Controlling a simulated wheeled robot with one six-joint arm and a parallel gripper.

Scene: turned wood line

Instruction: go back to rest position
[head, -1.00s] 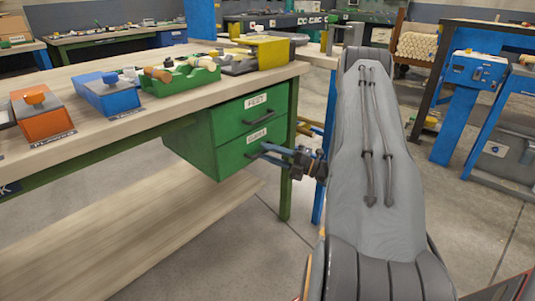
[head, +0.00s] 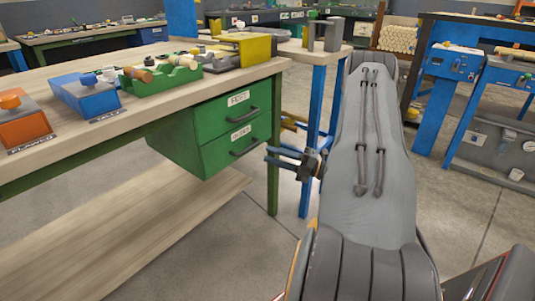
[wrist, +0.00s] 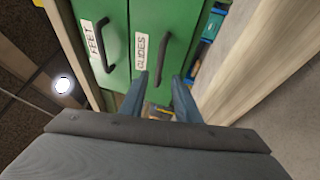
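My gripper (head: 270,156) is in the head view, its two blue fingers apart and nothing between them. It is just right of the green drawer unit, clear of the lower handle in this view. The upper drawer, labelled FEET (head: 238,112), and the lower drawer, labelled GLIDES (head: 237,147), both look shut. In the wrist view my gripper (wrist: 155,88) shows its fingers spread below the FEET drawer (wrist: 90,18) and the GLIDES drawer (wrist: 152,20). The lower handle (wrist: 162,58) lies between and ahead of the fingers, with no contact visible.
The wooden bench (head: 130,128) holds an orange box (head: 22,124), a blue box (head: 85,98) and a green fixture (head: 160,78). A bench leg (head: 273,165) and a blue post (head: 311,150) stand near my gripper. Open floor (head: 465,195) lies right of my arm.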

